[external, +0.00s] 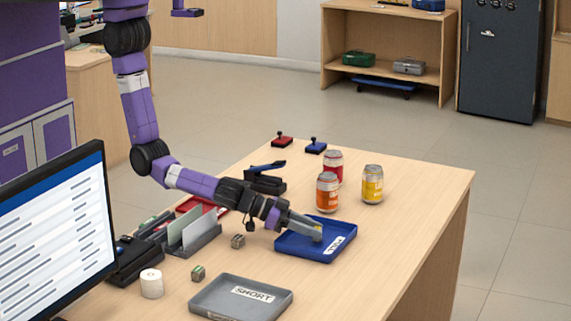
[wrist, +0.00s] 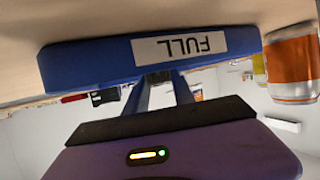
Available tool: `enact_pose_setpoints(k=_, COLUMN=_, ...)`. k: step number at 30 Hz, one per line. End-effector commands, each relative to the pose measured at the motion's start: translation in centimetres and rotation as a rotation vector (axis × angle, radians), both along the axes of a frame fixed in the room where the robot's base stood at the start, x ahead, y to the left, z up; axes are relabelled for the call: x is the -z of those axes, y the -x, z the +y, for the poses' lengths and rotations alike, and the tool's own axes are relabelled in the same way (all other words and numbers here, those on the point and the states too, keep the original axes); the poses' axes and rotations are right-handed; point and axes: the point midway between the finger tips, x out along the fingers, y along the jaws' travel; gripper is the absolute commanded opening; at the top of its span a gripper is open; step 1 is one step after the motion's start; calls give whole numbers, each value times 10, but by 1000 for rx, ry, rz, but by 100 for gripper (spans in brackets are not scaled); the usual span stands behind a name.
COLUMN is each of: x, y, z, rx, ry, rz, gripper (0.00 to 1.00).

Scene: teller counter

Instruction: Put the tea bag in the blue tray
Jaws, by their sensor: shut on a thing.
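The blue tray (external: 290,250) lies on the counter, with a white label reading FULL on its near right side. In the wrist view the tray (wrist: 90,62) spans the upper middle, its label upside down. My gripper (external: 316,231) reaches down over the tray from the left, its fingertips at or just inside it. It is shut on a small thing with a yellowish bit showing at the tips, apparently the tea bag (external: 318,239). The fingers and tray mostly hide it, and in the wrist view I cannot make it out clearly. I cannot tell whether it touches the tray floor.
A grey tray labelled SHORT (external: 215,293) lies in front. Orange (external: 327,193), red (external: 334,158) and yellow (external: 372,186) cans stand behind the blue tray. A black stapler-like tool (external: 265,180), small blocks (external: 238,241) and a monitor (external: 60,240) are to the left. The counter's right side is clear.

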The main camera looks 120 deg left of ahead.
Motion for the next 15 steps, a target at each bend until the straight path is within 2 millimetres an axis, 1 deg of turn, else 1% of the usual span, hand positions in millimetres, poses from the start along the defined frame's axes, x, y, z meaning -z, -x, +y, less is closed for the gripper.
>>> enact_pose_setpoints(k=2, x=5, y=0, z=0, rx=1, ry=-1, rz=-1, gripper=0)
enact_pose_setpoints(k=9, x=6, y=0, z=0, rx=1, ry=0, rz=-1, gripper=0)
enact_pose_setpoints(k=14, x=10, y=0, z=0, rx=1, ry=0, rz=-1, gripper=0)
enact_pose_setpoints(k=15, x=9, y=0, z=0, rx=1, ry=0, rz=-1, gripper=32)
